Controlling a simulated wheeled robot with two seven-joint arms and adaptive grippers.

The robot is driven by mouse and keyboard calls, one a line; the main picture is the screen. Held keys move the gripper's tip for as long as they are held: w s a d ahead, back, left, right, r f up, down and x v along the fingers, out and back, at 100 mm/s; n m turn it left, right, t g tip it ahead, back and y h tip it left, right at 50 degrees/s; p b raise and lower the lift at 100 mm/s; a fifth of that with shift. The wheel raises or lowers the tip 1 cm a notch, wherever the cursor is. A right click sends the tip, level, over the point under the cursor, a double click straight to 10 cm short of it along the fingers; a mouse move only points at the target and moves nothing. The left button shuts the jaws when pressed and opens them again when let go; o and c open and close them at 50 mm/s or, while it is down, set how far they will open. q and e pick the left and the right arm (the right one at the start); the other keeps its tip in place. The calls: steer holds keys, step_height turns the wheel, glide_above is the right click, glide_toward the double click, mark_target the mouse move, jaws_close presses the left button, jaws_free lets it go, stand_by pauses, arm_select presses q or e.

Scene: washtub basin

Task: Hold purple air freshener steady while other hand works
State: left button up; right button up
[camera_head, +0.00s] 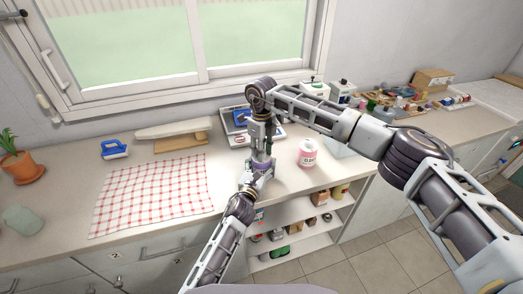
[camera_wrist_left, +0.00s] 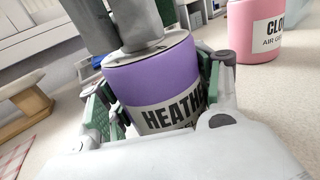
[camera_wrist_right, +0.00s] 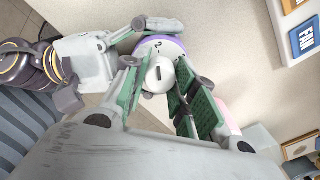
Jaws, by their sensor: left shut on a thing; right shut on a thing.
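The purple air freshener (camera_wrist_left: 150,78), a can with a "HEATHER" label, stands upright on the counter. My left gripper (camera_wrist_left: 155,105) is shut around its lower body from the side, green pads against it. In the head view the can (camera_head: 261,163) is small and mostly covered by my grippers. My right gripper (camera_head: 261,145) comes down from above. In the right wrist view, my right gripper (camera_wrist_right: 158,88) is shut on the round white cap (camera_wrist_right: 157,74) on top of the can; a dark slot and small marks show on top.
A pink air freshener (camera_head: 308,153) stands close by on the right. A checked cloth (camera_head: 150,195), a blue iron (camera_head: 113,149) and a small ironing board (camera_head: 175,128) lie left. Small bottles (camera_head: 385,103) crowd the back right.

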arm_select(q)
steer(key=shift+f, duration=0.1)
stand_by(0.3)
arm_select(e)
steer(key=o, duration=1.1)
steer(key=shift+r, duration=0.15)
steer(key=shift+r, duration=5.9)
arm_select(q)
steer(key=o, duration=1.3)
steer(key=shift+c, duration=0.2)
